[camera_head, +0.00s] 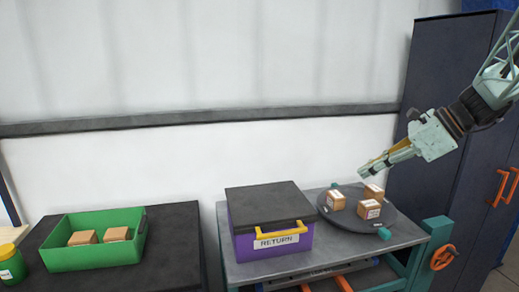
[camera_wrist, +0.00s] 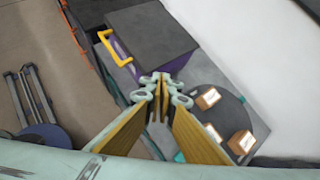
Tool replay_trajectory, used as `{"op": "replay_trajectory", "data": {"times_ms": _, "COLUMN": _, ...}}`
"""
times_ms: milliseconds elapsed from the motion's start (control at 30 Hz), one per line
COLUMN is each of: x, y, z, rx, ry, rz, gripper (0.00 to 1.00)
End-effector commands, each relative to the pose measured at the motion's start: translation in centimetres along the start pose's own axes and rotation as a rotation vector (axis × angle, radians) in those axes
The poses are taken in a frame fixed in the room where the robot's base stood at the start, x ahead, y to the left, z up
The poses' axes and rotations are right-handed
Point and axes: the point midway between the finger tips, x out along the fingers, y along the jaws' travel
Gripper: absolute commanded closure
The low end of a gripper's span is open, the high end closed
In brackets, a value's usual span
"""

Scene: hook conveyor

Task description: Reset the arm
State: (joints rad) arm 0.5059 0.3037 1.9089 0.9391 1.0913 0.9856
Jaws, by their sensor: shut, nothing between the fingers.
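My gripper (camera_head: 364,173) is at the right in the head view, held in the air above the round dark turntable. Its fingers are together with nothing between them. In the wrist view the yellow-padded fingers of my gripper (camera_wrist: 160,88) meet near the middle of the picture. Small brown boxes sit on the turntable (camera_head: 345,217) below, one of them a box (camera_head: 336,200) at its left side. The boxes also show at the right in the wrist view, apart from my fingers.
A purple bin (camera_head: 240,245) with a dark lid, yellow handle and RETURN label stands left of the turntable on a grey table (camera_head: 405,232). A green tray (camera_head: 70,258) with two boxes lies on a dark table at the left. A dark cabinet (camera_head: 440,90) stands behind my arm.

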Motion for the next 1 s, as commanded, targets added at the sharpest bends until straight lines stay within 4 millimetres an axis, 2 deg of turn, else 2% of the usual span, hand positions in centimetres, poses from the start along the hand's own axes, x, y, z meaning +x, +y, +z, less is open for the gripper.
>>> {"op": "replay_trajectory", "data": {"times_ms": 100, "x": -0.2, "y": 2.7, "z": 1.3, "rx": -0.088, "ry": 0.031, "rz": 0.02, "gripper": 1.0}}
{"op": "replay_trajectory", "data": {"times_ms": 400, "x": -0.8, "y": 9.0, "z": 3.3, "rx": -0.312, "ry": 0.11, "rz": 0.07, "gripper": 1.0}}
{"op": "replay_trajectory", "data": {"times_ms": 767, "x": -2.0, "y": 16.4, "z": 4.6, "rx": -0.584, "ry": 0.196, "rz": 0.134, "gripper": 1.0}}
{"op": "replay_trajectory", "data": {"times_ms": 1000, "x": -3.0, "y": 21.1, "z": 4.7, "rx": -0.765, "ry": 0.251, "rz": 0.179, "gripper": 1.0}}
